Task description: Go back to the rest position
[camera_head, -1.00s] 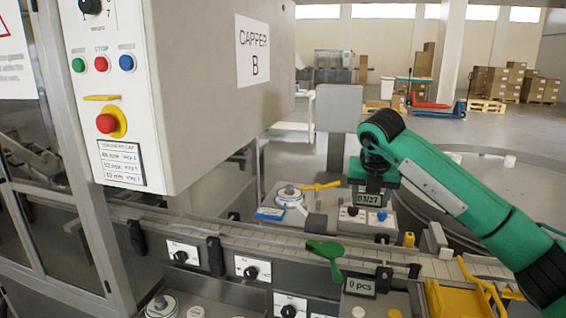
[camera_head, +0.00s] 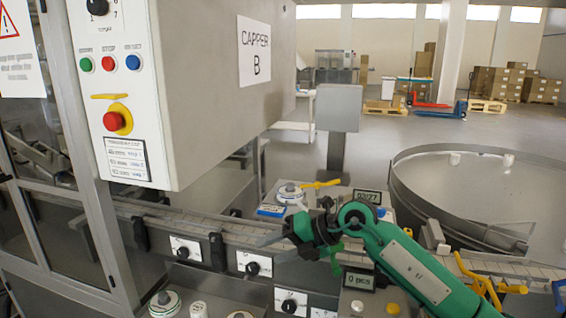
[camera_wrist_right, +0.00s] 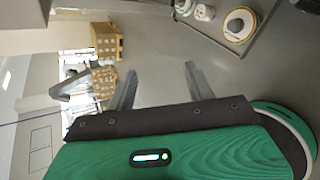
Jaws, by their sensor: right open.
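My right arm comes in from the right in the head view, green with black joints. Its gripper (camera_head: 272,246) is over the conveyor in front of the capper, pointing left. In the right wrist view the two grey fingers of the right gripper (camera_wrist_right: 158,88) stand apart with nothing between them. The gripper looks open and empty. My left gripper is not in the head view.
The capper B cabinet (camera_head: 215,90) with its buttons hangs at left. The conveyor rail (camera_head: 180,224) runs across below it. A counter display (camera_head: 358,281) is close beside my right arm. A large round metal table (camera_head: 480,190) stands at right. Boxes (camera_head: 500,82) are far back.

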